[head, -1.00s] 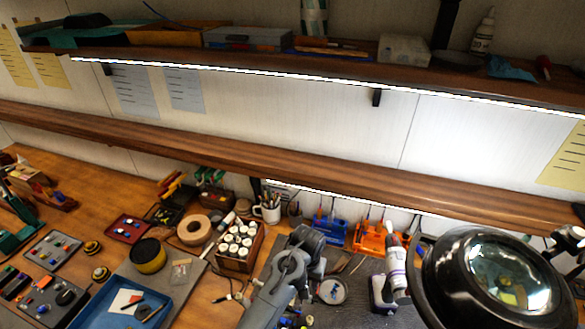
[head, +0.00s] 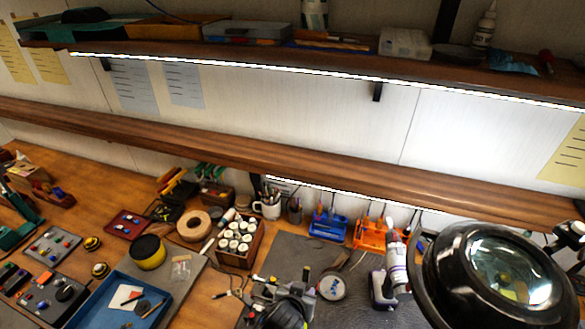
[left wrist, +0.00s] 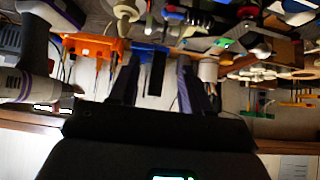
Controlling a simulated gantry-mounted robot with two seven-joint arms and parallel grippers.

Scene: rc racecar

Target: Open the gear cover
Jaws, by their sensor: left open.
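My left gripper (left wrist: 157,72) is open, its two dark fingers spread with nothing held between them. The left wrist view appears upside down, with the fingers toward a blue holder (left wrist: 150,50) and an orange holder (left wrist: 95,47) beyond. In the head view, a dark and grey cluster (head: 272,296) sits at the bottom edge; I cannot tell how much is the racecar and how much is my arm. I cannot make out the gear cover in either view. My right gripper is not in view.
A magnifier lamp (head: 495,280) fills the lower right. A white and purple power tool (head: 390,265) stands left of it. A box of white bottles (head: 238,240) and a blue tray (head: 120,300) are on the left. Shelves (head: 290,165) cross above the bench.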

